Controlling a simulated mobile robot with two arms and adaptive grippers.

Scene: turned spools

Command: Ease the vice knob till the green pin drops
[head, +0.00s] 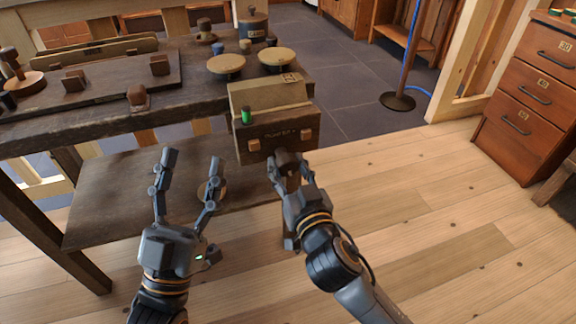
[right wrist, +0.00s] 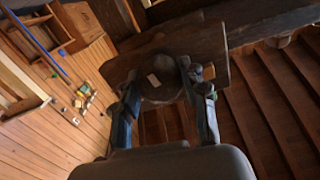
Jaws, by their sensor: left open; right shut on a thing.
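The vice (head: 252,146) is a dark wooden block at the front right of the workbench, with a paler sloped top. The green pin (head: 246,114) stands upright at the left of its upper front edge. The knob (head: 289,158) is low on the vice front, partly hidden by my right gripper (head: 284,170), which is shut on it. In the right wrist view the round dark knob (right wrist: 160,80), with a small pale mark, sits between the two fingers. My left gripper (head: 192,168) is open and empty, in front of the bench and left of the vice.
The workbench (head: 60,128) carries round-topped stools or spools (head: 226,66), wooden blocks and a dark board. A lower shelf (head: 110,190) lies beneath it. A drawer cabinet (head: 530,90) stands at the right. The wooden floor (head: 430,220) is clear between.

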